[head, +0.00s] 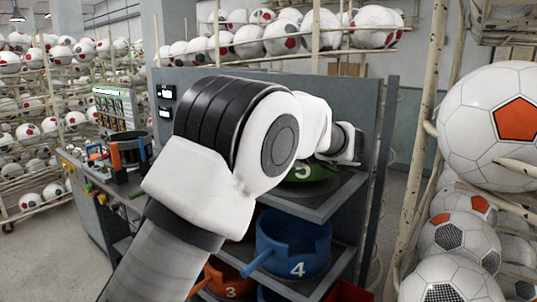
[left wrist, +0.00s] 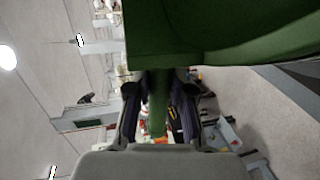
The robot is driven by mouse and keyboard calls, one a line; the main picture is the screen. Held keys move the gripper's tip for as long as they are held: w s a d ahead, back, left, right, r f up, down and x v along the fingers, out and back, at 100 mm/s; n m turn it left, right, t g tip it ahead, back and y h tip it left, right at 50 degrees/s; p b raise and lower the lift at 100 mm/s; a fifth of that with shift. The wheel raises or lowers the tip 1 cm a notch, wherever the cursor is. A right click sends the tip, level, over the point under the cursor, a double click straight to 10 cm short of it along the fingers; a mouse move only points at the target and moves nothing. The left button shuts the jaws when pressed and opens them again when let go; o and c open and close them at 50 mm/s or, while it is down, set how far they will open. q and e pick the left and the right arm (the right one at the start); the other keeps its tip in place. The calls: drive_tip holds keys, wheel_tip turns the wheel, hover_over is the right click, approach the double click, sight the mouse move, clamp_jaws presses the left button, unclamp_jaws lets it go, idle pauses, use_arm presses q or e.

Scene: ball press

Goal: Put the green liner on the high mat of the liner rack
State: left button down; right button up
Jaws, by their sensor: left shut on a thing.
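The green liner (head: 305,172), with a white number, is at the top level of the grey liner rack (head: 318,213). My left arm hides most of it. It appears over the dark high mat (head: 343,188); I cannot tell whether it touches. In the left wrist view the green liner (left wrist: 225,35) fills the top. Its handle (left wrist: 157,115) runs down between the fingers of my left gripper (left wrist: 158,92), which is shut on it. In the head view the fingers are hidden behind my arm. My right gripper is in neither view.
A blue liner (head: 290,240) marked 4 stands on the shelf below. An orange liner (head: 222,278) marked 3 and a red item (head: 349,292) are lower. A workbench (head: 85,180) is at left. Ball racks (head: 425,130) stand close at right.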

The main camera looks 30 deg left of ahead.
use_arm(q)
drive_tip(key=f, duration=0.3)
drive_tip(key=shift+s+p, duration=0.25)
drive_tip(key=shift+p, duration=0.15)
drive_tip(key=c, duration=1)
unclamp_jaws()
drive_tip(key=shift+w+f, duration=0.1)
drive_tip(key=shift+c, duration=0.2)
drive_tip(key=shift+s+d, duration=0.1)
drive_tip(key=shift+s, duration=0.1)
drive_tip(key=shift+d, duration=0.15)
drive_tip(key=b+v, duration=0.2)
drive_tip(key=v, duration=0.5)
